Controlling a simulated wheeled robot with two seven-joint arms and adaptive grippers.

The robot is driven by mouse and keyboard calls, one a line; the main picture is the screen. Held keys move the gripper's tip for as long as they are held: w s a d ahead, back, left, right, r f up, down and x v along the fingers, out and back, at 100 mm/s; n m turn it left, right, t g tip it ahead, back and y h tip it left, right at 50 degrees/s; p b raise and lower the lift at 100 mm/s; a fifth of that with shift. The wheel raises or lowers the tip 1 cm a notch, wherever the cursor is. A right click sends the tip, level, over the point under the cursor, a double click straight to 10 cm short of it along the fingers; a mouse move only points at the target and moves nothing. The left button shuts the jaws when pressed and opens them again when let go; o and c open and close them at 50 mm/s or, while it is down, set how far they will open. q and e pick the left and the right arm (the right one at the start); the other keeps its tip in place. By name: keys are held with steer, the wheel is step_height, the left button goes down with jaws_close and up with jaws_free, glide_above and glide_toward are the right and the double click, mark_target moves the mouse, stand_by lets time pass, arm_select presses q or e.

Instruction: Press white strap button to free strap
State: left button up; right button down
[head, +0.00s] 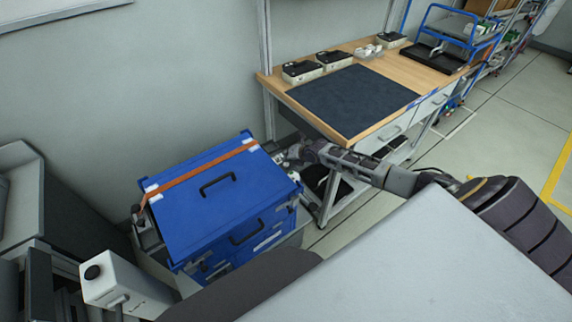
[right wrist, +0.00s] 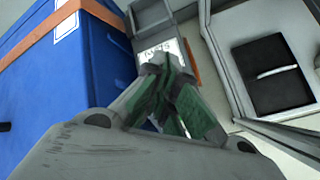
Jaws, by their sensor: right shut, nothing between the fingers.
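A blue case (head: 225,200) stands at the left with an orange strap (head: 200,172) across its lid. My right gripper (head: 284,156) is beside the case's right side, near the strap's end. In the right wrist view its fingers (right wrist: 165,68) are shut and empty, in front of a grey fixture with a white labelled face (right wrist: 160,50). The orange strap (right wrist: 191,62) runs down just right of that face, and the blue case (right wrist: 60,100) fills the left. I cannot make out a white button there; the fingers cover part of the fixture. My left gripper is not in view.
A wooden workbench (head: 265,82) with a dark mat (head: 352,99) stands right of the case, close to my right arm. A grey wall is behind; open floor lies right.

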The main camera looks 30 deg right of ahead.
steer(key=shift+r, duration=0.25)
steer(key=shift+r+p, duration=1.1)
steer(key=shift+r, duration=0.2)
steer(key=shift+r+p, duration=0.6)
steer(key=shift+r, duration=0.35)
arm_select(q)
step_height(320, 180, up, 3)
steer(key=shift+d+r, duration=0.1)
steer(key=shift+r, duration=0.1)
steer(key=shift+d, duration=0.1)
